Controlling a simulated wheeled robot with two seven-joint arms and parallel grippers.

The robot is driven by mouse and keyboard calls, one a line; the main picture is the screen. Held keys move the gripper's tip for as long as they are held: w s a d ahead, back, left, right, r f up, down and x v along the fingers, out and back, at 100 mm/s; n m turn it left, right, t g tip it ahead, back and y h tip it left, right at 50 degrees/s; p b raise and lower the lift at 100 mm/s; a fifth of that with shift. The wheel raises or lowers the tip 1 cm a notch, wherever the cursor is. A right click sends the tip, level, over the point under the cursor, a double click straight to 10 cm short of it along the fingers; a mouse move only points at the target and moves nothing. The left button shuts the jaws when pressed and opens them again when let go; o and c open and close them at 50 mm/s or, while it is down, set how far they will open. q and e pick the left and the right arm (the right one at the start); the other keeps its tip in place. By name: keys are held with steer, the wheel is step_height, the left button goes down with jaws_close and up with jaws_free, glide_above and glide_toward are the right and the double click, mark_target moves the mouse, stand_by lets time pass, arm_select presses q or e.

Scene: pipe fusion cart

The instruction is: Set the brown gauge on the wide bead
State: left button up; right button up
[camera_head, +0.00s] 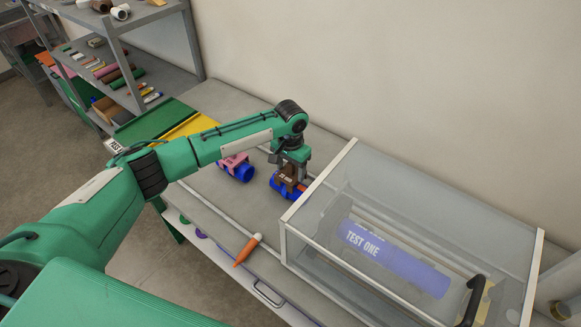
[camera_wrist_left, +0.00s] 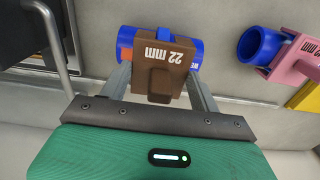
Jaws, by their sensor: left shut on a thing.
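The brown gauge (camera_head: 289,176), marked "22 mm", is between the fingers of my left gripper (camera_head: 290,182). My left gripper is shut on it. The gauge also shows in the left wrist view (camera_wrist_left: 160,62), its lettering upside down there. It is at a blue pipe piece (camera_head: 275,183), which shows on both sides of it in the left wrist view (camera_wrist_left: 127,38), with a small orange-red patch. The gauge hides the pipe's middle, so I cannot tell which bead is under it or whether it is seated. My right gripper is out of view.
A pink gauge (camera_head: 233,160) is on another blue pipe piece (camera_head: 245,173) to the left. A clear case (camera_head: 350,185) holding a "TEST ONE" pipe (camera_head: 395,260) stands close on the right. An orange, white-tipped marker (camera_head: 247,251) lies near the front edge. Shelves (camera_head: 125,60) stand behind left.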

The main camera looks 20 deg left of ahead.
arm_select(q)
steer(key=shift+f, duration=1.25)
steer(key=o, duration=1.1)
steer(key=shift+c, duration=0.2)
step_height(320, 180, up, 13)
steer(key=b, duration=0.4)
steer(key=shift+r, duration=0.35)
